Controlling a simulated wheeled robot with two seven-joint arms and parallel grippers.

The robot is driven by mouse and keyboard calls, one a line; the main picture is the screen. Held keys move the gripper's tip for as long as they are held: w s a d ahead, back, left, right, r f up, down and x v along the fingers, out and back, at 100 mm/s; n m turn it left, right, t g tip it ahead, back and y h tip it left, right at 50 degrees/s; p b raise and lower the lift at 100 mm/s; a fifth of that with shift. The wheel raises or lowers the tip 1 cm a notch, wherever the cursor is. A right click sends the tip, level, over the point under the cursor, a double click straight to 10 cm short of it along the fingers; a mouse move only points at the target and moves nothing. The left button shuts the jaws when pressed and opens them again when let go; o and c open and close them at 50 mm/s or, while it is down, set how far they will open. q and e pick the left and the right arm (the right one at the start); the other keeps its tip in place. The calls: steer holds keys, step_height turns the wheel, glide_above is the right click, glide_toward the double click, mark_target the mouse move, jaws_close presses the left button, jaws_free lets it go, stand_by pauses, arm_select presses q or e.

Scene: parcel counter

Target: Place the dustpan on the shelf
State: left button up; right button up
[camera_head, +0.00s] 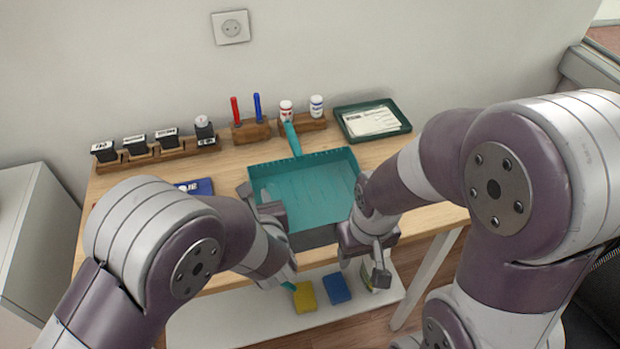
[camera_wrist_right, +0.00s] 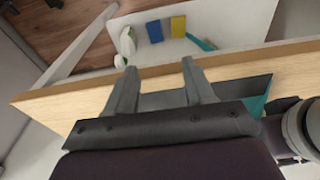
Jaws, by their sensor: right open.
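The teal dustpan (camera_head: 310,185) lies on the wooden table, its handle (camera_head: 291,140) pointing to the back and its dark front lip (camera_head: 312,237) near the table's front edge. The white shelf (camera_head: 225,322) is low under the table. My left gripper (camera_head: 260,203) is at the dustpan's left side; whether its jaws hold the wall cannot be told. My right gripper (camera_head: 365,262) is open at the dustpan's front right corner.
A yellow sponge (camera_head: 304,297) and a blue sponge (camera_head: 337,288) lie on the shelf, with a white-and-green item (camera_wrist_right: 128,40) beside them. Behind the dustpan stand a stamp rack (camera_head: 155,155), a pen block (camera_head: 251,131), two bottles and a green tray (camera_head: 345,129).

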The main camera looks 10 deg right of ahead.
arm_select(q)
steer(key=shift+x, duration=0.95)
steer(key=shift+d+f, duration=0.1)
steer(key=shift+d, duration=0.05)
steer(key=shift+s+a+r, duration=0.25)
steer(key=shift+s+r, duration=0.05)
steer(key=shift+s, duration=0.2)
steer(key=shift+c, duration=0.7)
steer(key=shift+s+r, duration=0.2)
steer(key=shift+s, duration=0.15)
jaws_close()
steer(key=shift+w+d+f, duration=0.1)
steer(key=shift+w+f, duration=0.15)
steer(key=shift+w, duration=0.05)
arm_select(e)
steer(key=shift+w+f, duration=0.1)
steer(key=shift+w, duration=0.25)
arm_select(q)
steer(key=shift+s, duration=0.1)
